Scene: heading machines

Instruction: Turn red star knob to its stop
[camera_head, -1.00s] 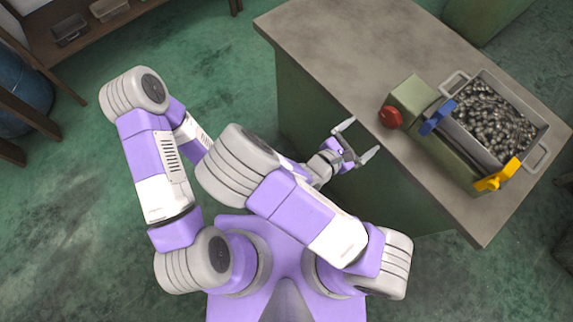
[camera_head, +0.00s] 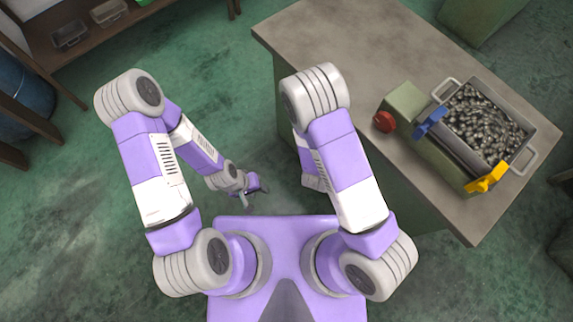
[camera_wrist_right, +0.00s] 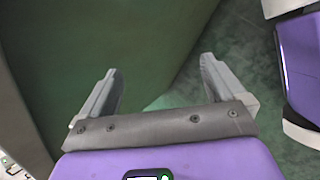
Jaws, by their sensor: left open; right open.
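The red star knob (camera_head: 384,121) is on the near left end of the green machine (camera_head: 408,100), which stands on the grey-topped bench. My left gripper (camera_head: 256,197) is open and empty, low in front of my base and well to the left of the knob. My right gripper is hidden behind its own arm in the head view. In the right wrist view my right gripper (camera_wrist_right: 160,90) is open with nothing between its fingers, beside the green side of the bench (camera_wrist_right: 90,50). The knob does not show in the right wrist view.
A shelf with bins stands at upper left.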

